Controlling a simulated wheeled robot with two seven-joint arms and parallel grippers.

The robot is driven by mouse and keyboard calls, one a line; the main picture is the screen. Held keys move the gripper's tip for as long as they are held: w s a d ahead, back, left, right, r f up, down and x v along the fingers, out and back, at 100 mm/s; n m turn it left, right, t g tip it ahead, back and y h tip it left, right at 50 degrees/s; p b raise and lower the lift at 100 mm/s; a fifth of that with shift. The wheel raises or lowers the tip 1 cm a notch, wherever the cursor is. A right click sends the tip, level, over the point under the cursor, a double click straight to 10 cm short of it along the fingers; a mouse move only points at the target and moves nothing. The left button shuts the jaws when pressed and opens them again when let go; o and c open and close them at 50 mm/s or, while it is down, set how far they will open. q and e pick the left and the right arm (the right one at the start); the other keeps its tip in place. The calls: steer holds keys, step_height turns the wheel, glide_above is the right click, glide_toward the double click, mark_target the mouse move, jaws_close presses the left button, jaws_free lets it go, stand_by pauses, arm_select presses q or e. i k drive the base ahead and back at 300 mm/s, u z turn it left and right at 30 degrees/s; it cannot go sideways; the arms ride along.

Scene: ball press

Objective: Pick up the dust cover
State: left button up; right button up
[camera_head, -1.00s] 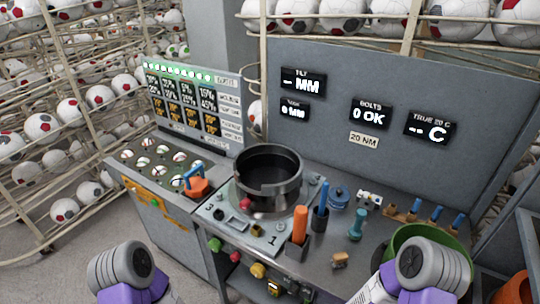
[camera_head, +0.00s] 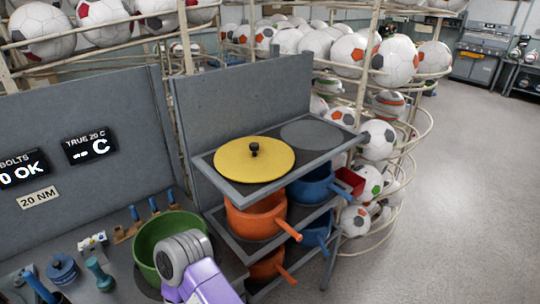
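A round yellow lid with a black knob, which appears to be the dust cover (camera_head: 254,160), lies flat on the top shelf of a grey rack (camera_head: 345,148), on the left part of that shelf. It is fully visible and nothing touches its knob. Part of one of my arms, purple and grey, shows at the bottom in front of the green bowl, well short of the lid. Neither gripper is visible, so their fingers cannot be seen.
A bare dark disc (camera_head: 311,135) is on the top shelf right of the lid. Orange pots (camera_head: 255,218) and blue pots (camera_head: 312,187) stand on the lower shelves. A green bowl (camera_head: 150,235) is left of the rack. Ball racks stand behind; open floor (camera_head: 450,210) lies right.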

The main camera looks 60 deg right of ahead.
mark_target(251, 160)
steer(key=u, duration=1.05)
steer(key=k, duration=1.25)
steer(key=z, duration=1.3)
